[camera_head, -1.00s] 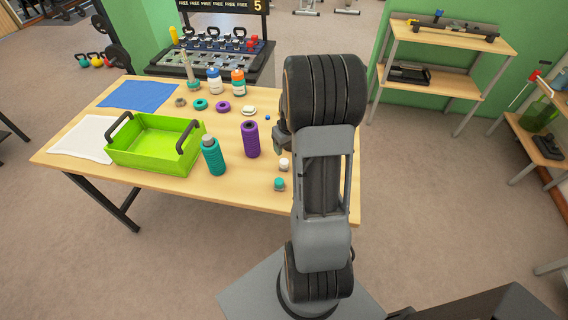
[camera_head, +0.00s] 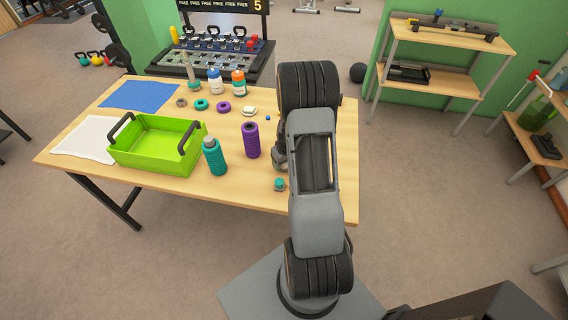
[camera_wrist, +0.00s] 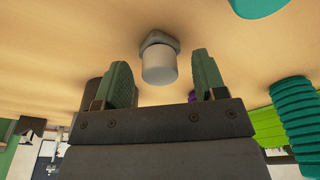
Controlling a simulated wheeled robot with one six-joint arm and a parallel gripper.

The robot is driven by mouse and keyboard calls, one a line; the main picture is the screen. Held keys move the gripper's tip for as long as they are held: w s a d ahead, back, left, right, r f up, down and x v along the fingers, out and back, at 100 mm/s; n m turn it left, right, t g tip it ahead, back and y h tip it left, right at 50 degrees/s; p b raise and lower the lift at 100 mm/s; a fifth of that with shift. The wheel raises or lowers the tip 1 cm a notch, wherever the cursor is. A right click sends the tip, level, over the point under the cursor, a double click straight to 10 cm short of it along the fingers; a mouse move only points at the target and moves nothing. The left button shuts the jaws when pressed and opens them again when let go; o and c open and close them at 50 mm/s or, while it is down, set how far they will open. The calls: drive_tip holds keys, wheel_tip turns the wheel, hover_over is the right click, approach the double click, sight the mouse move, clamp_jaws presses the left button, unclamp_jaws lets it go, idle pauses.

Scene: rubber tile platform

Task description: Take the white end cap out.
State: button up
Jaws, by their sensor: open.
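The white end cap (camera_wrist: 159,66) is a short white cylinder seated in a grey angular collar (camera_wrist: 157,40) at the table surface. It shows in the wrist view only; in the head view my arm hides it. My gripper (camera_wrist: 164,78) is open, with one green padded finger on each side of the cap in the picture. The fingers look apart from the cap, and nothing is held. I cannot tell the exact gap along the viewing direction.
A small teal-topped piece (camera_head: 280,184) stands near the table's front edge. A purple bottle (camera_head: 251,140), a teal bottle (camera_head: 214,156) and a green basket (camera_head: 190,162) stand to the left. Rings and bottles are farther back.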

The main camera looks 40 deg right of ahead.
drive_tip(key=c, duration=1)
drive_tip(key=shift+r, duration=0.15)
